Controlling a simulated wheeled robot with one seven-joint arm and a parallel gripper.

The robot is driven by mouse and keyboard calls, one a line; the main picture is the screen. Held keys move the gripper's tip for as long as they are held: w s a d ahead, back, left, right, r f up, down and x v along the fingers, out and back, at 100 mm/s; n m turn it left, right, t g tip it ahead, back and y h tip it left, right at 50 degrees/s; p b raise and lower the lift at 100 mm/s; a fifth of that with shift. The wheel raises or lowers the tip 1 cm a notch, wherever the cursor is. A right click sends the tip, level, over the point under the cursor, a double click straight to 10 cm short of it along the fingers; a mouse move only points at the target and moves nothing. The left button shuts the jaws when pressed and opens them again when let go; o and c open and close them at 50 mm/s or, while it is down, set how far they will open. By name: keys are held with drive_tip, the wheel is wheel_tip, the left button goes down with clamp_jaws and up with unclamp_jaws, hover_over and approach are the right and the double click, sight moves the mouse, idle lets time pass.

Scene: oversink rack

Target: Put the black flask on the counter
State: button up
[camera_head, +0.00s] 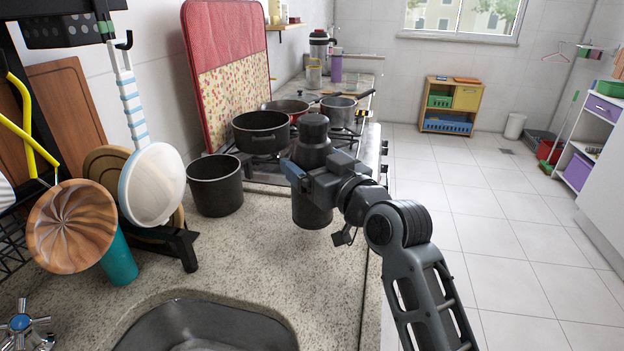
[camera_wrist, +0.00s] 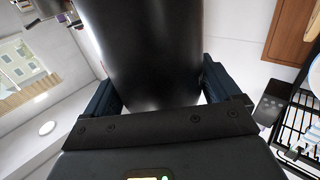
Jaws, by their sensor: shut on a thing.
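The black flask (camera_head: 312,208) is upright in the head view, over the right part of the speckled counter (camera_head: 250,250). My gripper (camera_head: 300,177) is shut around its middle, coming from the right. In the wrist view the flask (camera_wrist: 145,50) fills the space between the two fingers of my gripper (camera_wrist: 158,92). The flask's base appears at or just above the counter; I cannot tell whether it touches.
A dark pot (camera_head: 214,186) stands left of the flask. The stove with more pots (camera_head: 260,133) is behind. The sink (camera_head: 205,325) is in front, and a rack with hanging utensils (camera_head: 152,185) is at left. Bare counter lies between sink and flask.

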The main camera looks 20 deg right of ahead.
drive_tip(key=shift+a+f, duration=0.1)
drive_tip(key=shift+f, duration=1.9)
drive_tip(key=shift+f, duration=0.2)
drive_tip(key=o, duration=0.9)
drive_tip(key=shift+o, duration=0.2)
drive_tip(key=shift+r, duration=0.15)
drive_tip(key=s+d+b, duration=0.1)
drive_tip(key=s+d, duration=0.1)
drive_tip(key=s, duration=0.9)
drive_tip(key=shift+s+b, duration=0.4)
